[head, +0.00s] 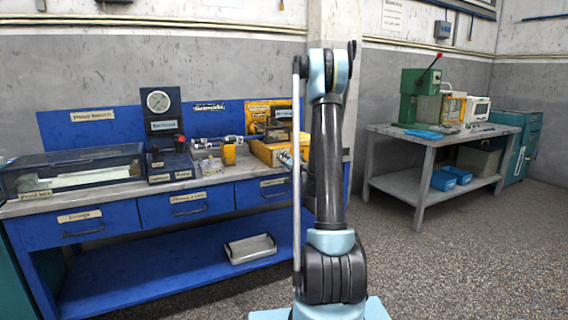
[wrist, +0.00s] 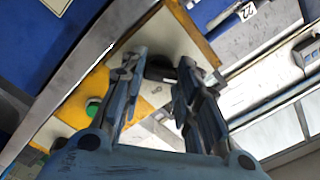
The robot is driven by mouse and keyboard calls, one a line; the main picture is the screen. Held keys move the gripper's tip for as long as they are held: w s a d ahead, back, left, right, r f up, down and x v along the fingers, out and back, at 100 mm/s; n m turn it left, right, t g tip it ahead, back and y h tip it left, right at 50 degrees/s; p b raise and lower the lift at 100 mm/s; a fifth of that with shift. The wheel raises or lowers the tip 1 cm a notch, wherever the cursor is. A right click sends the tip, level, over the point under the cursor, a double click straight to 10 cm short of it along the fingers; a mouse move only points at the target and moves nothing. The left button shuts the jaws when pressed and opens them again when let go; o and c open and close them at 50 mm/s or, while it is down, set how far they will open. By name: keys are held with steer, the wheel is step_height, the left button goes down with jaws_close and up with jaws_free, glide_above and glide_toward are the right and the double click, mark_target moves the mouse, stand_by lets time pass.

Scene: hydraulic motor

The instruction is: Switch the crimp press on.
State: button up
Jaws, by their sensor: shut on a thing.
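A yellow unit with a cream front panel, which looks like the crimp press (head: 268,152), stands at the right end of the blue bench, partly behind my arm. Its lettering is too small to read. In the wrist view the cream panel (wrist: 185,42) fills the space beyond my fingers, with a green round button (wrist: 93,106) at its left. My gripper (wrist: 162,70) is at the panel, its two fingers shut on a dark knob (wrist: 158,73). The fingers hide parts of the knob, and its setting cannot be told. In the head view only a bit of my gripper (head: 288,158) shows beside the arm.
A pressure gauge stand (head: 158,103), a lidded clear case (head: 75,172) and a yellow cup-like item (head: 229,155) stand on the bench to the left. A grey table (head: 400,183) with a green lever press (head: 412,95) stands at the right. The floor between is clear.

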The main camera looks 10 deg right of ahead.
steer(key=shift+f+m, duration=0.15)
steer(key=shift+m, duration=3.8)
steer(key=shift+f+m, duration=0.1)
steer(key=shift+m, duration=4.15)
steer(key=o, duration=1.1)
steer(key=shift+c, duration=0.2)
steer(key=v, duration=1.2)
